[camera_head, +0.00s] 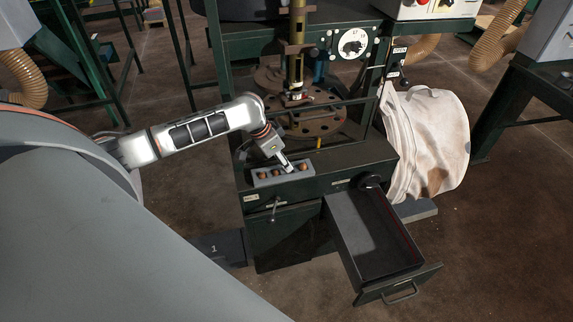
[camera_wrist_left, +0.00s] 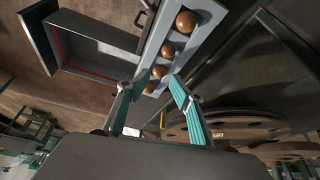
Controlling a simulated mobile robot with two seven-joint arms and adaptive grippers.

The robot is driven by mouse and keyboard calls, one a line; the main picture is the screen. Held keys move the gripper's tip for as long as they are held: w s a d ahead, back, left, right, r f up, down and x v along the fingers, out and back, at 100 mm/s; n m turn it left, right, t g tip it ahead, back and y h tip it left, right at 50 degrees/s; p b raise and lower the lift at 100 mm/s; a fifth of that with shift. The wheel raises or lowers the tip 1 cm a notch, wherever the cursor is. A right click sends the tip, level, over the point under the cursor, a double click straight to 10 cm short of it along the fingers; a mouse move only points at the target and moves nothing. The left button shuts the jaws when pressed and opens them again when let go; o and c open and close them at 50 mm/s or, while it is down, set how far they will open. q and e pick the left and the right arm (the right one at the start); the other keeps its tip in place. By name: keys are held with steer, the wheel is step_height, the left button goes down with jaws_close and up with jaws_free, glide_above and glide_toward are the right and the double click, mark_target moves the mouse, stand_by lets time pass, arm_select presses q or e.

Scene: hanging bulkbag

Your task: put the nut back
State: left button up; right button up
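A small grey tray (camera_head: 256,181) sits on the front ledge of the dark green machine and holds several round copper-brown nuts (camera_head: 275,173) in a row. In the left wrist view the tray (camera_wrist_left: 151,49) runs up and away, with nuts (camera_wrist_left: 186,22) along it. My left gripper (camera_head: 287,166) is above the tray, pointing down at it. In the left wrist view its two teal fingers (camera_wrist_left: 152,82) are spread apart, with tray and nuts visible beyond the gap. I cannot tell whether the fingers touch a nut. My right gripper is out of view.
An open, empty-looking drawer (camera_head: 372,232) juts from the machine, right of the tray. A round plate with holes (camera_head: 312,122) lies behind the ledge. A whitish bag (camera_head: 428,140) hangs at the right. The brown floor at lower right is clear.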

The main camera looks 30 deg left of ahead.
arm_select(q)
steer(key=v, duration=1)
steer(key=s+d+f+t+h, duration=0.1)
steer(key=s+d+f+t, duration=0.15)
steer(key=d+f, duration=0.55)
steer(key=s+d+f+t+h, duration=0.1)
steer(key=s+d+f, duration=0.2)
steer(key=d+f, duration=0.55)
steer(key=s+d+f+t+y, duration=0.1)
steer(key=s+f, duration=0.2)
steer(key=s, duration=0.4)
steer(key=s+d+f+n+t+y, duration=0.1)
steer(key=s+f+t, duration=0.1)
steer(key=s, duration=0.6)
steer(key=shift+s+f+n, duration=0.25)
steer(key=shift+f+n, duration=0.05)
steer(key=shift+f, duration=0.4)
